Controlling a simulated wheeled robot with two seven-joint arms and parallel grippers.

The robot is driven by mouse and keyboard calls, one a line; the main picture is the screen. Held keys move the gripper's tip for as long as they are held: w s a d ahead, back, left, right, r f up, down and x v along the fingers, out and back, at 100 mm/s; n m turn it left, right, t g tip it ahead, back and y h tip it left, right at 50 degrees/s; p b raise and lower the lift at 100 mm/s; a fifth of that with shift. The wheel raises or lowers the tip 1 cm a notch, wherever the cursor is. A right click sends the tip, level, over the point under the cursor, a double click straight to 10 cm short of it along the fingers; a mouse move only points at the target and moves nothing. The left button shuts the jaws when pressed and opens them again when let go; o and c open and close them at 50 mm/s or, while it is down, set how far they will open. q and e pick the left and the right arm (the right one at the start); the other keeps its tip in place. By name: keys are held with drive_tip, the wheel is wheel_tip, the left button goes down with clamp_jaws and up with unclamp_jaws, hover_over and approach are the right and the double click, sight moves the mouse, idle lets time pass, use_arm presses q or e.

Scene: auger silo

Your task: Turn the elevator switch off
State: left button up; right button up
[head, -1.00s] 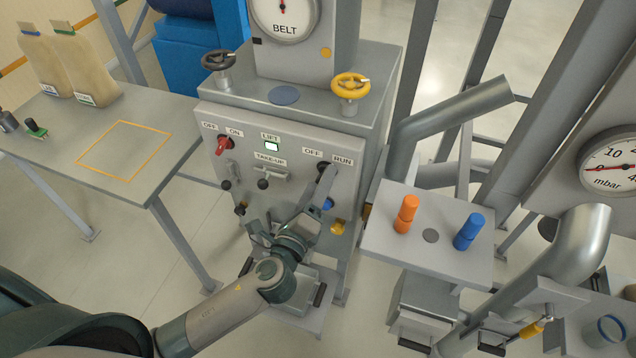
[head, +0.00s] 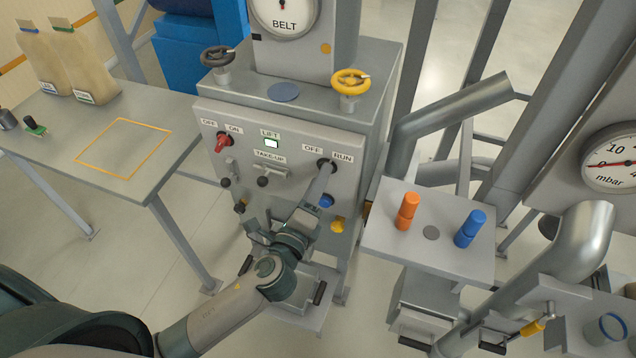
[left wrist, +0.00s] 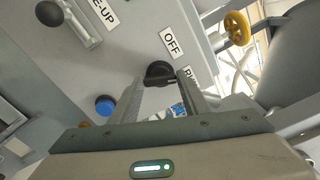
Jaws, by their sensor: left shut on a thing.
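A black rotary switch sits at the upper right of the grey control panel (head: 291,190), between the labels OFF (head: 312,148) and RUN (head: 342,158). My left gripper (head: 325,168) reaches up to it from below and is shut on it. In the left wrist view the black switch (left wrist: 159,72) lies between the two fingertips, with OFF just above it and RUN partly hidden by the right finger. In the head view the fingers hide most of the switch, so its pointing direction is unclear. My right gripper is not in view.
A red switch (head: 222,142) with OFF and ON labels is at the panel's upper left. A lit LIFT lamp (head: 271,143) and a TAKE-UP lever (head: 263,181) lie between. A blue button (head: 327,201) is below my fingers. A shelf with orange (head: 407,211) and blue (head: 469,229) handles stands right.

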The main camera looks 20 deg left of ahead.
use_arm(q)
drive_tip(key=n+b, duration=0.1)
drive_tip(key=n, duration=0.9)
drive_tip(key=shift+f+n, duration=0.15)
drive_tip(key=shift+n, duration=0.15)
idle(0.4)
drive_tip(key=o, duration=1)
drive_tip(key=shift+o, duration=0.2)
drive_tip(key=shift+s, duration=0.1)
